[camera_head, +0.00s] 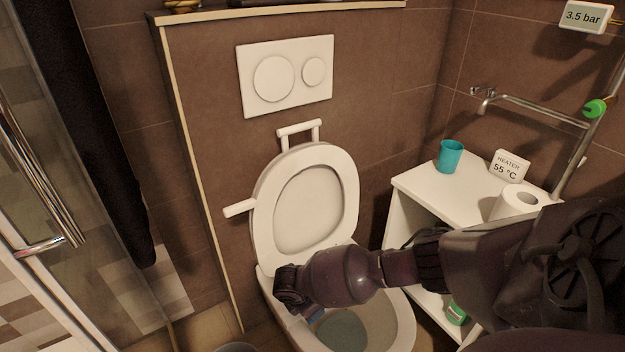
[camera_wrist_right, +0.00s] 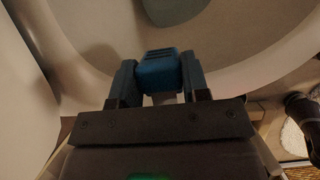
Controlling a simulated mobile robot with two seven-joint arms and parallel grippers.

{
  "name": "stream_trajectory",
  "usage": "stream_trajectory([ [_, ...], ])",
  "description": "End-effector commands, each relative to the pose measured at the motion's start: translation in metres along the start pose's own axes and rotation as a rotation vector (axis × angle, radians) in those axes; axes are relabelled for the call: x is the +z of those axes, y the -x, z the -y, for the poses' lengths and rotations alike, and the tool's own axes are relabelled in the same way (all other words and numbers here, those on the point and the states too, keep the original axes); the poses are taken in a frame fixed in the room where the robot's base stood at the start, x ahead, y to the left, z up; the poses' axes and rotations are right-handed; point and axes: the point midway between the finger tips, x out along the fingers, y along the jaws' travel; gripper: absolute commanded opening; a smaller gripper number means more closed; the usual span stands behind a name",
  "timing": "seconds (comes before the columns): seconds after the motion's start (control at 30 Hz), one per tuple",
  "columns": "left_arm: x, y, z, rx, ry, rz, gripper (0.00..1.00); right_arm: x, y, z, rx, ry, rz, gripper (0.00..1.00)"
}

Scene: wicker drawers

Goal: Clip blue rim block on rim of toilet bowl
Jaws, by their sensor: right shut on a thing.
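The white toilet bowl (camera_head: 402,322) stands open at the lower middle of the head view, its seat (camera_head: 345,180) and lid raised. My right gripper (camera_wrist_right: 159,78) is shut on the blue rim block (camera_wrist_right: 158,68); both fingers touch its sides in the wrist view. The block is over the near side of the bowl's rim (camera_wrist_right: 235,82). Whether it touches the rim or hooks over it, I cannot tell. In the head view my right arm hides most of the gripper, and only a bit of blue (camera_head: 317,315) shows beneath it. My left gripper is out of view.
A white shelf unit (camera_head: 408,185) stands right of the toilet, with a teal cup (camera_head: 450,157), a heater sign (camera_head: 509,166) and a paper roll (camera_head: 517,201). A glass door with metal handle (camera_head: 40,160) is at left.

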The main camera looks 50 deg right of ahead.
Motion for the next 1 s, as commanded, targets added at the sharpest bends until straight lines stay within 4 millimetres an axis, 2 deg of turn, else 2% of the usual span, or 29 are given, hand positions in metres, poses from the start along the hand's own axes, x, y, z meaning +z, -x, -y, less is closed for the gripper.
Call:
stream_trajectory([
  [1.0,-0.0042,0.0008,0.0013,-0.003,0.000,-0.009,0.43,0.0005,0.0003,-0.0006,0.001,0.000,0.000,0.19],
])
